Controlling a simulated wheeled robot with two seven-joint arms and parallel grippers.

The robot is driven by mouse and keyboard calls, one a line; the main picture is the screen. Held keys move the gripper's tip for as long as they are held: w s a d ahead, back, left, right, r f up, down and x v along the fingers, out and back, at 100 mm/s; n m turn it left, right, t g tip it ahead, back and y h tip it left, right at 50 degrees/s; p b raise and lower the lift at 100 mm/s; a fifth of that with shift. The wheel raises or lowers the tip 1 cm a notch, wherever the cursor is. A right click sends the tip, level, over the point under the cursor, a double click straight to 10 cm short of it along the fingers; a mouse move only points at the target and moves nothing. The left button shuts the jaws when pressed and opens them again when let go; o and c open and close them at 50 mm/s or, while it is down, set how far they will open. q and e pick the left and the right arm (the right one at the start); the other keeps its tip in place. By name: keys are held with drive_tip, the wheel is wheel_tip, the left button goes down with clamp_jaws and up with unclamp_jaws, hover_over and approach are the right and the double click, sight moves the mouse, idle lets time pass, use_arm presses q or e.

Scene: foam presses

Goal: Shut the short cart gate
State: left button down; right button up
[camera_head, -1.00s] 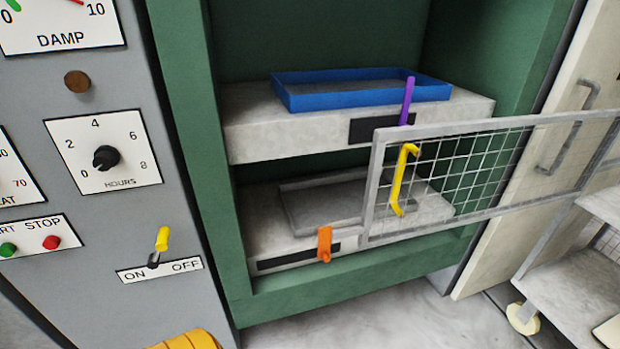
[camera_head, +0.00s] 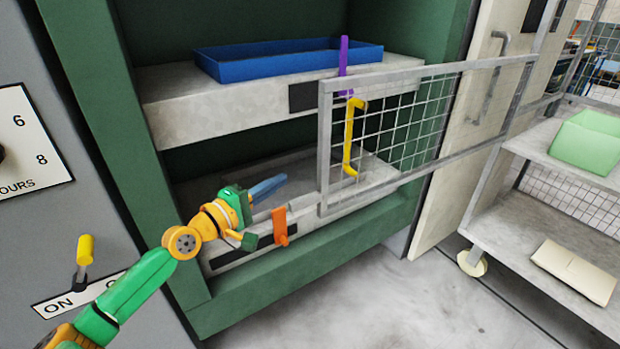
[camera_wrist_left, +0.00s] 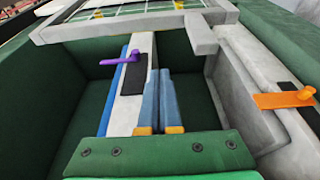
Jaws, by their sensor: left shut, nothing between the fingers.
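The cart gate (camera_head: 398,125) is a grey frame with wire mesh and a yellow handle (camera_head: 349,140). It stands swung out from the cart (camera_head: 540,225), reaching left across the front of the green press. Its frame also shows at the top of the left wrist view (camera_wrist_left: 60,32). My left gripper (camera_head: 281,181) is shut and empty, just left of the gate's free edge and apart from it in the picture. Its blue fingers (camera_wrist_left: 162,76) lie together in the left wrist view. How far the fingers are from the gate in depth is hard to tell. My right gripper is not in view.
The press (camera_head: 165,245) has two grey shelves, with a blue tray (camera_head: 285,68) on the upper one. Purple (camera_head: 344,62) and orange (camera_head: 280,228) levers stick out in front. The cart carries a green box (camera_head: 587,142) and a beige slab (camera_head: 573,270). Floor is clear in front.

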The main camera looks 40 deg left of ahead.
use_arm(q)
drive_tip(key=w+d+p, duration=0.4)
drive_tip(key=w+p, duration=0.1)
drive_tip(key=w, duration=0.2)
drive_tip(key=shift+p, duration=0.3)
drive_tip(key=shift+s+d, duration=0.1)
drive_tip(key=shift+d, duration=0.1)
